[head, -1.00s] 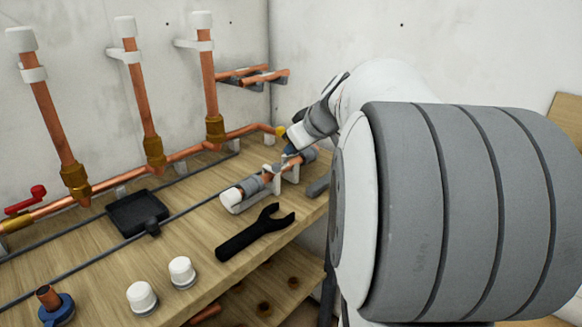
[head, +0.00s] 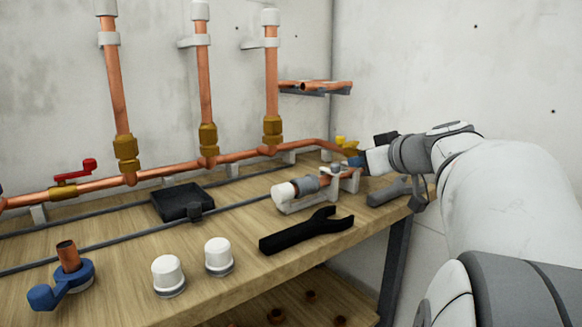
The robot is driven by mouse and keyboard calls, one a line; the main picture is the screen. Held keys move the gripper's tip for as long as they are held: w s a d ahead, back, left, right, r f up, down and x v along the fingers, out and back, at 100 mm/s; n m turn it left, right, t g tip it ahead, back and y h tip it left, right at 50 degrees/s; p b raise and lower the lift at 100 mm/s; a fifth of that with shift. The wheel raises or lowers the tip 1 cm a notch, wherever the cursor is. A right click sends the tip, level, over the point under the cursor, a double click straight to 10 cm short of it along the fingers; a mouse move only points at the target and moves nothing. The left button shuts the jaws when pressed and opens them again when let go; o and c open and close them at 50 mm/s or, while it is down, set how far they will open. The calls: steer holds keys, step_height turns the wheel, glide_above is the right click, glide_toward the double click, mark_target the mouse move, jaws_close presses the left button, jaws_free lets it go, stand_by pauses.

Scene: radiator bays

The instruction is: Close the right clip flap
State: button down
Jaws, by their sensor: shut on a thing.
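A white holder (head: 296,206) with clips lies on the workbench at centre right. It bears a short copper pipe (head: 325,179) with a white end cap (head: 284,195) and a grey sleeve (head: 306,185). The right clip (head: 350,181) is the upright white piece at the pipe's far right end.
A black open-jawed wrench (head: 306,230) lies in front of the holder. A grey tool (head: 388,191) lies to its right near the bench's edge. White caps (head: 218,256) stand at the front. A black tray (head: 182,202) and copper pipework (head: 236,156) are behind.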

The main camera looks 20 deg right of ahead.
steer(key=shift+s+t, duration=0.1)
steer(key=shift+t, duration=0.2)
steer(key=c, duration=1.3)
jaws_free()
steer(key=shift+c, duration=0.2)
steer(key=shift+s, duration=0.1)
steer(key=p+v, duration=0.1)
steer(key=v, duration=0.6)
steer(key=shift+s, duration=0.3)
steer(key=shift+d+r, duration=0.1)
